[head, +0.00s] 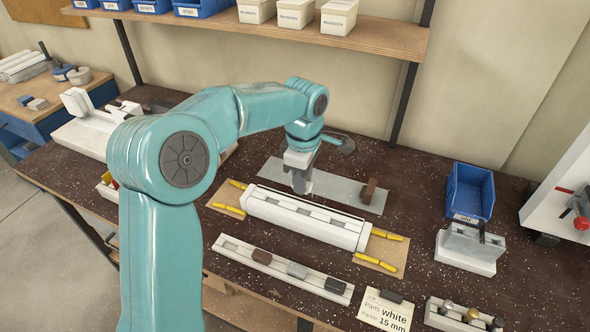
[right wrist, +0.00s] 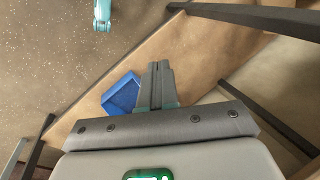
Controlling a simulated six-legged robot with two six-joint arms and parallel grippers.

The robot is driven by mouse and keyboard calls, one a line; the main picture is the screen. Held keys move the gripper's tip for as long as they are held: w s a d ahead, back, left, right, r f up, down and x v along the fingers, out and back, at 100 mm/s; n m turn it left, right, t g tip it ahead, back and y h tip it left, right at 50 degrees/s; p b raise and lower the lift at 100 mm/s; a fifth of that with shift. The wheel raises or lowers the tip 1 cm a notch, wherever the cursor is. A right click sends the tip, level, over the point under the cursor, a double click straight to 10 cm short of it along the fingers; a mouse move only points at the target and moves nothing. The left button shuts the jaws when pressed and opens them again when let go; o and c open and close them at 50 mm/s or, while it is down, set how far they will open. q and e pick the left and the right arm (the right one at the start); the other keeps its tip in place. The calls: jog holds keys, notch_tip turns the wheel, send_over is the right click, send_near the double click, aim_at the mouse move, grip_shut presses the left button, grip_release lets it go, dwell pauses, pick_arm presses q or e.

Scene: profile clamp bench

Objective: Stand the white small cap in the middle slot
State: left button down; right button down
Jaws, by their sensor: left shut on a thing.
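My left gripper (head: 301,182) points down behind the middle of the long white fixture (head: 350,238), over or near the grey plate (head: 268,170). It is shut on a small pale piece, taken as the white small cap; the fingers hide most of it, so its shape and tilt are unclear. Grey slots run along the top of the fixture; the middle one (head: 304,214) shows no part in it. I cannot tell the height of the gripper. My right gripper (right wrist: 158,85) shows only in the right wrist view, its fingers together with nothing seen between them.
A front rail (head: 232,245) holds a brown, a grey and a dark part. Yellow clamps (head: 384,235) flank the fixture. A blue bin (head: 469,190), a grey-white holder (head: 468,246) and a card (head: 385,310) are at right.

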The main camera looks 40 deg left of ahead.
pick_arm(q)
jog(key=shift+d, duration=0.15)
jog(key=shift+w+f, duration=0.1)
jog(key=shift+f, duration=0.05)
jog(key=shift+d+f+b, duration=0.15)
jog(key=shift+f+b, duration=0.35)
notch_tip(320, 180, down, 4)
jog(key=b, duration=0.3)
jog(key=shift+f, duration=0.2)
jog(key=shift+f+b, duration=0.45)
jog(key=shift+b, duration=0.1)
jog(key=shift+f, duration=0.2)
dwell(0.3)
